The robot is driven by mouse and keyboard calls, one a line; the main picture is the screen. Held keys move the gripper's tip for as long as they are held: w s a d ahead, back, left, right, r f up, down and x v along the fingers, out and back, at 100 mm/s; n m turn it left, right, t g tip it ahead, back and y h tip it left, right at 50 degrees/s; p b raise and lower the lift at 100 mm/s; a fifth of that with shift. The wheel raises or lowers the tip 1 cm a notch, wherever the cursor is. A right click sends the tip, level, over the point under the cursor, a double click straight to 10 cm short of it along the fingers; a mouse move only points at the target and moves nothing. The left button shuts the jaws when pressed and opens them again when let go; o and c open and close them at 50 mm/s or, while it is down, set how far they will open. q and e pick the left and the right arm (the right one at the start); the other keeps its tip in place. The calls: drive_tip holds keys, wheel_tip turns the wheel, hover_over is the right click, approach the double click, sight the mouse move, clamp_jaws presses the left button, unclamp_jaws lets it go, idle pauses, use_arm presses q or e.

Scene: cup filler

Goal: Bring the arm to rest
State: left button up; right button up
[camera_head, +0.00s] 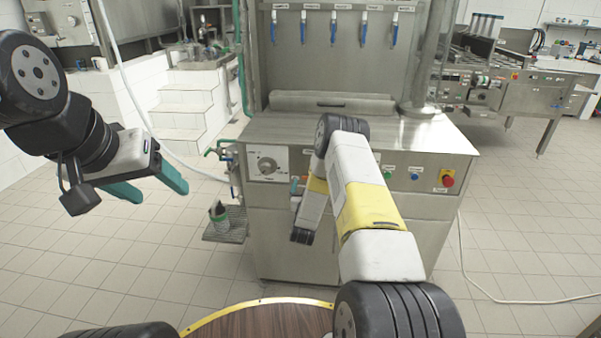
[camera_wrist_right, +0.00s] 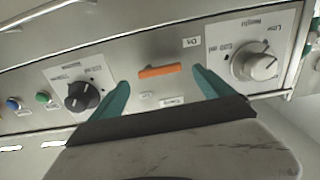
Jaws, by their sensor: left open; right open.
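My left gripper (camera_head: 160,188) hangs in the air at the left of the head view, with its two teal fingers apart and nothing between them. In the right wrist view my right gripper (camera_wrist_right: 160,82) is open, with teal fingers apart in front of the control panel. An orange switch (camera_wrist_right: 160,71) appears between the fingertips. I cannot tell whether the fingers touch the panel.
A red button (camera_head: 447,180) is at the panel's right. Blue-tipped nozzles (camera_head: 333,32) hang above.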

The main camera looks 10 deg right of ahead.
drive_tip(key=shift+v, duration=1.2)
